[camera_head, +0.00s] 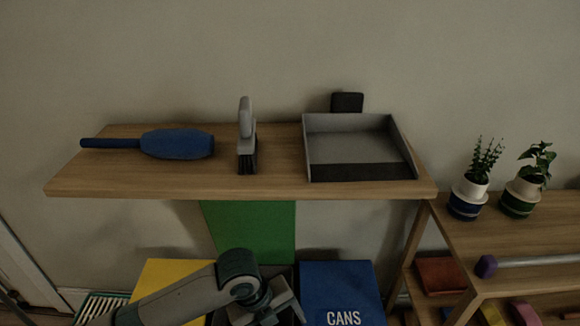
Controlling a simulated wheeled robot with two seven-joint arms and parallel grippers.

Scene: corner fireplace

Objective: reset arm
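My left arm comes in from the lower left. Its gripper (278,302) is low in the head view, in front of the bins and below the wooden shelf (270,187). The fingers are dark and partly cut off by the bottom edge, so I cannot tell whether they are open or shut. I see nothing clearly held. My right gripper is not in view.
On the shelf are a blue duster (177,144), a grey brush (246,140) and a grey dustpan (355,140). Below stand a yellow bin (165,275), a blue "CANS" bin (340,285) and a green panel (255,230). Potted plants (468,200) stand right.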

